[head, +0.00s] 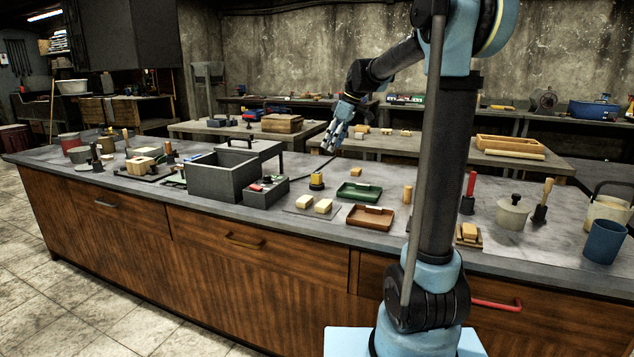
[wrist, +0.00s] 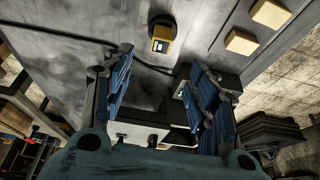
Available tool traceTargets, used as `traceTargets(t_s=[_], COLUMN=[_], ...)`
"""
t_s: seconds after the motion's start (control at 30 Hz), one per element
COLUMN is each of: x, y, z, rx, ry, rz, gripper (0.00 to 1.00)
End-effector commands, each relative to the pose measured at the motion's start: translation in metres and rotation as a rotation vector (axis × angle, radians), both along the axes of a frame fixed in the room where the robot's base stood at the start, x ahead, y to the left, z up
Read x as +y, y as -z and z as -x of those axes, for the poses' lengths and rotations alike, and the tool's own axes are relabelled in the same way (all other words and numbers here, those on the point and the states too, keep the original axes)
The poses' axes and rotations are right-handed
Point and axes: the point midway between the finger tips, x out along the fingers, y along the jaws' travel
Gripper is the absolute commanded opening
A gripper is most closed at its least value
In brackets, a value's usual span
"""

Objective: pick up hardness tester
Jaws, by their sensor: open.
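The hardness tester appears to be the small yellow and black device with a little display; it stands on the long workbench in the head view (head: 316,181). In the wrist view the hardness tester (wrist: 162,36) is near the top centre, beyond the fingertips, with its display visible. My gripper (head: 333,140) is open and empty above the bench, higher than the tester and apart from it. In the wrist view my gripper's (wrist: 160,80) two blue fingers are spread wide, with nothing held between them.
Two pale blocks (head: 323,206) lie on a grey plate by the tester. A green tray (head: 359,192) and a brown tray (head: 370,217) are to its right. A dark grey bin (head: 222,178) and a smaller box (head: 265,192) stand left. A dark cable (wrist: 60,36) runs behind the tester.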

Motion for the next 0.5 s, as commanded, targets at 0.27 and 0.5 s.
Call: traceTargets(t_s=[0.27, 0.5], x=[0.019, 0.033], y=[0.046, 0.081], z=[-0.006, -0.011], rx=[0.0, 0.0], ry=[-0.001, 0.0], rz=[0.0, 0.0], gripper=[0.53, 0.53])
